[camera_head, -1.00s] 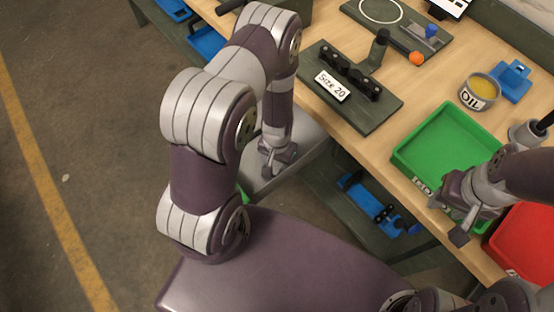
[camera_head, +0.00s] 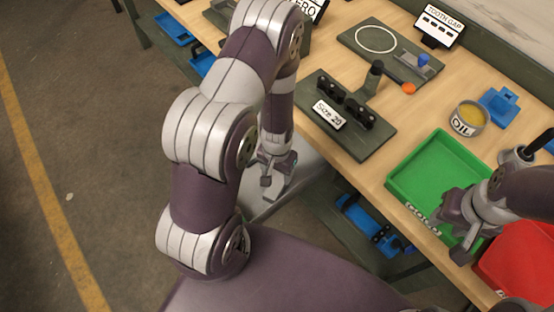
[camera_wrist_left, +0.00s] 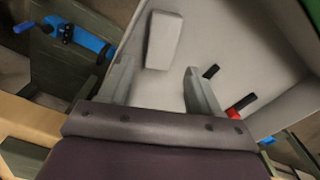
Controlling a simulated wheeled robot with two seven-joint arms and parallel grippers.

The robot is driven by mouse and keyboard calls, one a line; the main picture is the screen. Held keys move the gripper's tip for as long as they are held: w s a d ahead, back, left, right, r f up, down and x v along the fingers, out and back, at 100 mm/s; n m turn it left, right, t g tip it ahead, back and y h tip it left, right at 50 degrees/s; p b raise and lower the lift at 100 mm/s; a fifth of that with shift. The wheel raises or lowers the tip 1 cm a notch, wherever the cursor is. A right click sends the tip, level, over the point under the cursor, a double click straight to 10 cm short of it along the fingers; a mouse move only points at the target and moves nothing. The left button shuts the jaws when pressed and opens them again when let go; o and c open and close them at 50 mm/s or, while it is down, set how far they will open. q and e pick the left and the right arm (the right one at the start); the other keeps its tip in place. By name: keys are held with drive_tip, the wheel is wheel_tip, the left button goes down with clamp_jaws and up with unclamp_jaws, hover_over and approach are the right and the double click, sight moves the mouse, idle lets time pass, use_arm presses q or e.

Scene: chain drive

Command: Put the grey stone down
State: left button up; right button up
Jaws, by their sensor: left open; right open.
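The grey stone (camera_wrist_left: 164,40), a pale oblong block, lies in a grey tray (camera_wrist_left: 215,35) in the left wrist view. My left gripper (camera_wrist_left: 160,66) is open, with one finger on each side of the stone's near end; I see a gap at the fingers and cannot tell if either touches. My right gripper (camera_head: 452,240) is open and empty over the near edge of the green bin (camera_head: 432,165).
A red bin (camera_head: 520,262) stands beside the green bin. The bench holds a "Size 20" fixture (camera_head: 345,120), an oil tin (camera_head: 468,117) and an orange piece (camera_head: 408,88). Black rods with a red part (camera_wrist_left: 232,112) lie right of my left gripper. Blue parts (camera_head: 365,222) sit below the bench.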

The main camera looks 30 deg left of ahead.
use_arm(q)
drive_tip(key=s+d+r, duration=0.1)
drive_tip(key=s+r, duration=0.1)
drive_tip(key=r, duration=0.9)
drive_tip(key=s+d+r+t, duration=0.1)
drive_tip(key=s+r, duration=0.1)
drive_tip(key=r, duration=0.9)
drive_tip(key=shift+d+r+p, duration=0.15)
drive_tip(key=shift+d+p, duration=0.05)
drive_tip(key=shift+p, duration=0.2)
use_arm(e)
drive_tip(key=shift+r, duration=0.85)
drive_tip(key=shift+w, duration=0.1)
use_arm(q)
drive_tip(key=shift+c, duration=0.2)
